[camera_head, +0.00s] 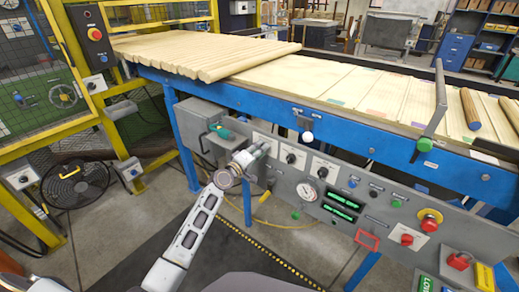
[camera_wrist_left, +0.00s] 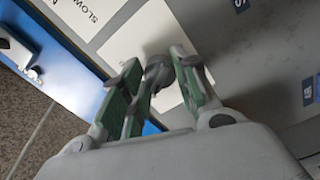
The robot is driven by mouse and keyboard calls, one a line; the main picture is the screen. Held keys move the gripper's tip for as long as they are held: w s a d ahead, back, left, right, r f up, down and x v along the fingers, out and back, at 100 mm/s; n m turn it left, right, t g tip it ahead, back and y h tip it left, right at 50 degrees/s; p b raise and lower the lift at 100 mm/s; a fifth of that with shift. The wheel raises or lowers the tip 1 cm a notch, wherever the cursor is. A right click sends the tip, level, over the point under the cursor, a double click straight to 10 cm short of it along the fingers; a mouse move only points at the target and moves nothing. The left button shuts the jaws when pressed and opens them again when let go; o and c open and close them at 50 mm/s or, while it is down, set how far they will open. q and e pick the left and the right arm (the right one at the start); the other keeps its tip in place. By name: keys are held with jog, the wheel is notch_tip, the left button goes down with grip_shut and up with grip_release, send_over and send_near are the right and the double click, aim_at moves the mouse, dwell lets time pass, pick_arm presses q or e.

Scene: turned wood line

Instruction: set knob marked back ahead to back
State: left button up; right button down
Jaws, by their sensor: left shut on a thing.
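My left gripper (camera_head: 262,150) is at the upper left part of the grey control panel (camera_head: 280,190). In the left wrist view its green-padded fingers (camera_wrist_left: 160,85) are shut on a dark grey knob (camera_wrist_left: 158,70), which stands on a white plate (camera_wrist_left: 140,38). The plate's marks around the knob are mostly hidden by the fingers, so I cannot read a back or ahead label or the knob's setting. In the head view the gripper covers this knob. My right gripper is not in view.
Two more black knobs, one nearer (camera_head: 291,158) and one by the gauge (camera_head: 322,172), sit to the right. A grey box (camera_head: 200,125) juts out to the left. The blue conveyor rail (camera_head: 270,105) runs above. A red button (camera_head: 429,224) is farther right.

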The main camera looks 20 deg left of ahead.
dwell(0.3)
pick_arm(q)
jog(key=o, duration=1)
jog(key=shift+o, duration=0.2)
jog(key=shift+s+a, duration=0.1)
jog(key=shift+s, duration=0.05)
jog(key=v, duration=1.1)
jog(key=shift+s, duration=0.35)
